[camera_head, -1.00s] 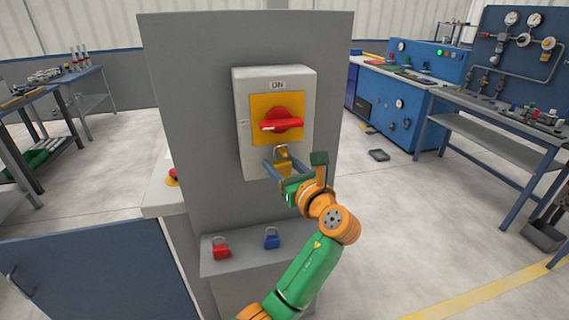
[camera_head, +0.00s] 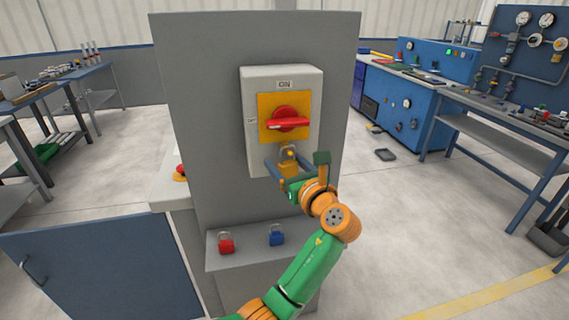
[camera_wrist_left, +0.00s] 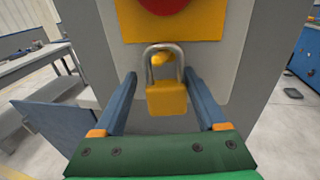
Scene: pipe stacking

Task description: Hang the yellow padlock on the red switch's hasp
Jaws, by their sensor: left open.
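The red switch (camera_head: 288,121) sits on a yellow plate on a grey box marked ON. The yellow padlock (camera_wrist_left: 167,98) is upright below it, its silver shackle up around the yellow hasp (camera_wrist_left: 162,57) in the left wrist view. I cannot tell whether the shackle is closed through the hasp. The padlock also shows small in the head view (camera_head: 289,171). My left gripper (camera_wrist_left: 160,76) is open, with one blue finger on each side of the padlock and a gap to both. It also shows in front of the switch box in the head view (camera_head: 286,164). My right gripper is not in view.
A red padlock (camera_head: 226,245) and a blue padlock (camera_head: 277,238) stand on the grey ledge (camera_head: 250,257) below the switch panel (camera_head: 205,110). A blue door (camera_head: 100,270) is at the lower left. Workbenches stand on both sides, with open floor at right.

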